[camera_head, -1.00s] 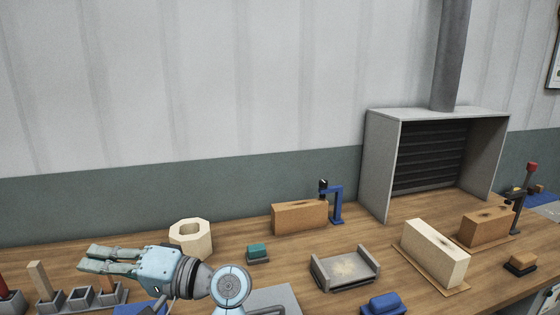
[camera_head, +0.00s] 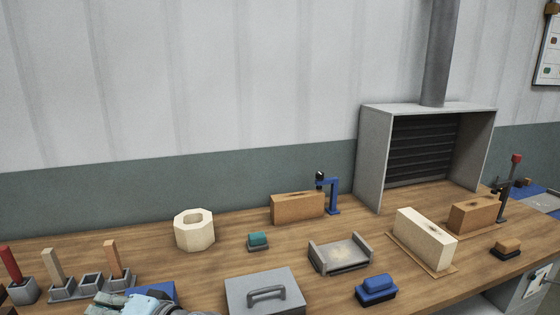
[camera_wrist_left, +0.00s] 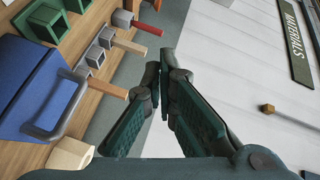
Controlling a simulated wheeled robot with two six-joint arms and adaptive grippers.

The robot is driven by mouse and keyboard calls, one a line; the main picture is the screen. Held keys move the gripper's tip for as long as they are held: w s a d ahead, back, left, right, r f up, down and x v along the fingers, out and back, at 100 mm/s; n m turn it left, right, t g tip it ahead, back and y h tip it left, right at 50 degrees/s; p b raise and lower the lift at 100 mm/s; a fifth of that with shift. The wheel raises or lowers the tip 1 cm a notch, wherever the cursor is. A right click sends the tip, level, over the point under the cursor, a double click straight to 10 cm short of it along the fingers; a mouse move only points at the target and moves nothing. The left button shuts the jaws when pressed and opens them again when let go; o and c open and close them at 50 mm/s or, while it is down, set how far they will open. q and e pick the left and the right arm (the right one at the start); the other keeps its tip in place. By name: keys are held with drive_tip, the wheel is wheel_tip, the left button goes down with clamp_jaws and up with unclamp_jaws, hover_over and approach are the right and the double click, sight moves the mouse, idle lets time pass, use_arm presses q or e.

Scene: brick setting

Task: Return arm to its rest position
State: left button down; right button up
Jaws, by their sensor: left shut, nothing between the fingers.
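My left gripper (camera_head: 122,301) is at the bottom left of the head view, low over the front of the wooden bench, partly cut off by the frame edge. In the left wrist view its two dark fingers (camera_wrist_left: 160,75) come together at the tips with nothing between them. It points past the bench toward the wall. My right gripper does not show in any view.
Several grey holders with coloured sticks (camera_head: 75,286) stand at the left, near the left gripper. A grey hood (camera_head: 373,165) stands behind.

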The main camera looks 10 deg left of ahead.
use_arm(q)
drive_tip(key=s+d+f+m+t+h, duration=0.1)
drive_tip(key=s+d+f+h, duration=0.15)
drive_tip(key=f, duration=0.35)
drive_tip(key=s+d+f+m+t+h, duration=0.1)
drive_tip(key=f+h, duration=0.2)
drive_tip(key=f, duration=0.4)
drive_tip(key=s+d+f+m+t+h, duration=0.1)
drive_tip(key=s+f+h, duration=0.15)
drive_tip(key=f, duration=0.35)
drive_tip(key=s+d+f+h, duration=0.6)
drive_tip(key=s+d+h, duration=0.1)
drive_tip(key=s+d, duration=0.4)
wheel_tip(320, 180, down, 23)
drive_tip(key=s+a+g+b, duration=0.1)
drive_tip(key=a+g+b, duration=0.1)
drive_tip(key=b, duration=0.2)
drive_tip(key=s+f+g+b, duration=0.1)
drive_tip(key=s+f+b, duration=0.1)
drive_tip(key=s+f, duration=1.2)
wheel_tip(320, 180, down, 2)
drive_tip(key=shift+f+h, duration=0.1)
drive_tip(key=shift+h, duration=0.2)
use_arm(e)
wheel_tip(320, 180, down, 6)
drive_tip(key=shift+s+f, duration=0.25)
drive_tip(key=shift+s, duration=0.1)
